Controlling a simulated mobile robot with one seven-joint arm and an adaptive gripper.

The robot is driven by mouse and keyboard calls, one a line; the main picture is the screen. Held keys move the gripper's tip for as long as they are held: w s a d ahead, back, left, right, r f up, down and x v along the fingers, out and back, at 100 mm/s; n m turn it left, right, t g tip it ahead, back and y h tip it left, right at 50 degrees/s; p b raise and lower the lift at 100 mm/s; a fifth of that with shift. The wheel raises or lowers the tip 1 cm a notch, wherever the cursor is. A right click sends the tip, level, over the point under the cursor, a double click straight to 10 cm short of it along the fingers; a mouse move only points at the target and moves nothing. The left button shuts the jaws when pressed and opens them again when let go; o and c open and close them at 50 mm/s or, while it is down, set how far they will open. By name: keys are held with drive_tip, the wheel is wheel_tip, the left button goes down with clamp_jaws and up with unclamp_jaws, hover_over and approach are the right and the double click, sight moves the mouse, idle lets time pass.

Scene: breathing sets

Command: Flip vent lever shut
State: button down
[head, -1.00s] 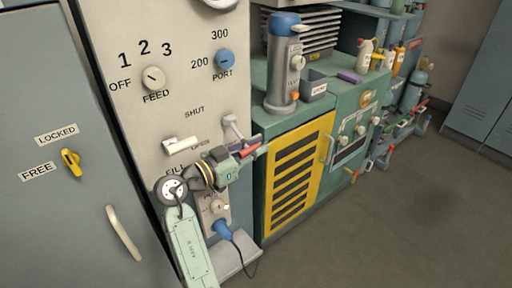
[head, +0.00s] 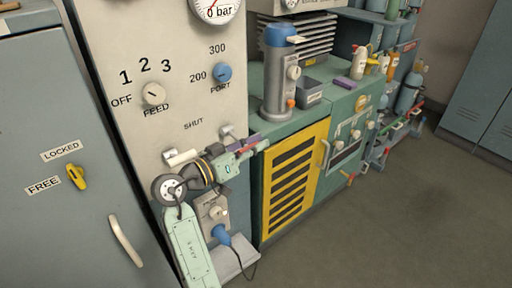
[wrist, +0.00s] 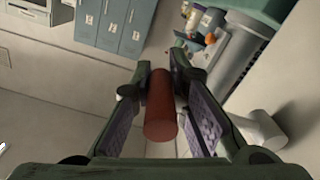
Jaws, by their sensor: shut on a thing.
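The vent lever's red grip (wrist: 161,106) lies between my fingers in the wrist view. In the head view, a little red (head: 253,146) shows at my gripper (head: 247,150), below and right of a grey pivot (head: 228,132) on the pale panel. My gripper is shut on this grip; its fingers lie along both sides. The word SHUT (head: 194,125) stands on the panel, up and left of my gripper. My arm hides the lettering below it and most of the lever's shaft.
A white handle (head: 182,157) sticks out left of my gripper. Below are a box with a knob (head: 217,212) and a blue plug (head: 221,234) with a cable. A green bench with a yellow louvred door (head: 294,180) stands close on the right. The floor beyond is clear.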

drive_tip(key=shift+r, duration=0.25)
drive_tip(key=c, duration=1.5)
unclamp_jaws()
drive_tip(key=shift+f, duration=0.1)
drive_tip(key=shift+c, duration=0.2)
drive_tip(key=shift+f, duration=0.1)
